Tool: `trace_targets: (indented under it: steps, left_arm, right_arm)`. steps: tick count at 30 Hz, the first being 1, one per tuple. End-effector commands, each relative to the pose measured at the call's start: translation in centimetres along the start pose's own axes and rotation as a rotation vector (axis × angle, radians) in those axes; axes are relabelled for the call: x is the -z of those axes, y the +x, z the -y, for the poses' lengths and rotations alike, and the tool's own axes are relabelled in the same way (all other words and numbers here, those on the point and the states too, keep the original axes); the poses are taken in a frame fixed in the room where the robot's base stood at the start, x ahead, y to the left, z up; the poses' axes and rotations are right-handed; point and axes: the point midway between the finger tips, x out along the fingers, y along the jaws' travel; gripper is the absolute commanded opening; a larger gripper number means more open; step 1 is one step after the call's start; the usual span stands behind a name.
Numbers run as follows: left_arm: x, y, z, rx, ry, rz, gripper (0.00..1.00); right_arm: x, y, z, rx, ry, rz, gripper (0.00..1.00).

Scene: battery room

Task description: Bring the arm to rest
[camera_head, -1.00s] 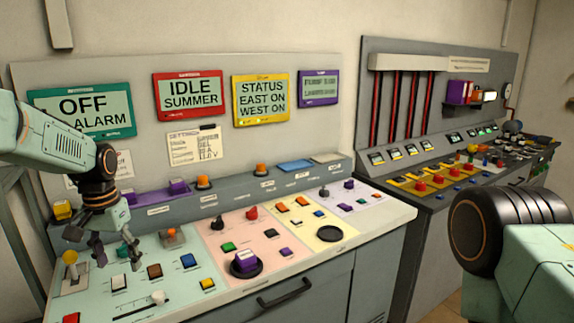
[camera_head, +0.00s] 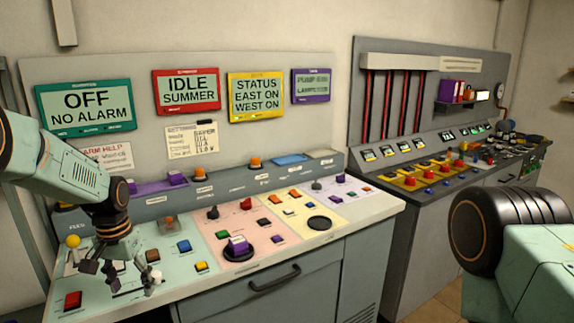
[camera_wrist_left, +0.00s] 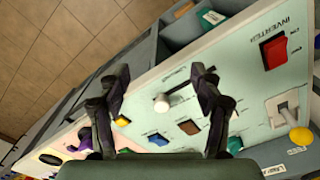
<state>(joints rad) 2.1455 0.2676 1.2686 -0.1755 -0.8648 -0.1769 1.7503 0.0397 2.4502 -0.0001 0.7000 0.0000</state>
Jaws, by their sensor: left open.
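My left arm (camera_head: 70,165) comes in from the left in the head view. Its gripper (camera_head: 118,277) hangs fingers down over the pale green left section of the near console (camera_head: 330,245). The fingers are spread and nothing is between them. In the left wrist view the open gripper (camera_wrist_left: 160,92) shows its two dark fingers apart over the panel. A white-knobbed slider (camera_wrist_left: 162,103) appears between them, below the fingertips; I cannot tell how far. My right gripper is out of view; only part of my right arm (camera_head: 520,235) shows at the lower right.
A red rocker switch (camera_head: 73,300) and a yellow-knobbed lever (camera_head: 73,242) are near the left gripper. Several buttons and knobs cover the console. Screens, including a green-framed one (camera_head: 85,104), hang behind. A second console (camera_head: 385,225) stands right. Open air lies in front.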

Motion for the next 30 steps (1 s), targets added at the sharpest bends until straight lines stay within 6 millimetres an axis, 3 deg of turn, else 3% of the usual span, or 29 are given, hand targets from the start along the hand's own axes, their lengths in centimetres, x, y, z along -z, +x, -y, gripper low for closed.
trace_targets:
  steps: [8,14,18,24,27,30]
  left_arm:
    - [-4.8,10.8,-4.0,-0.020,0.003,0.007,0.65]
    - [-12.8,20.5,-8.0,-0.037,-0.015,0.012,0.65]
    - [-19.9,25.6,-10.5,-0.040,-0.038,0.014,0.65]
    - [-30.3,29.5,-12.7,-0.027,-0.076,0.018,0.65]
    - [-34.4,29.8,-13.3,-0.015,-0.090,0.016,0.65]
    - [-37.1,29.7,-13.5,-0.005,-0.098,0.014,0.65]
  right_arm:
    - [0.0,2.2,0.0,0.000,0.000,0.000,0.40]
    - [0.0,4.4,0.0,0.000,0.000,0.000,0.40]
    - [0.0,6.0,-0.1,0.000,0.000,0.000,0.40]
    - [0.0,8.2,-0.1,0.000,0.000,0.000,0.40]
    - [0.0,9.0,-0.1,0.000,0.000,0.000,0.40]
    - [0.0,9.5,-0.1,0.000,0.000,0.000,0.40]
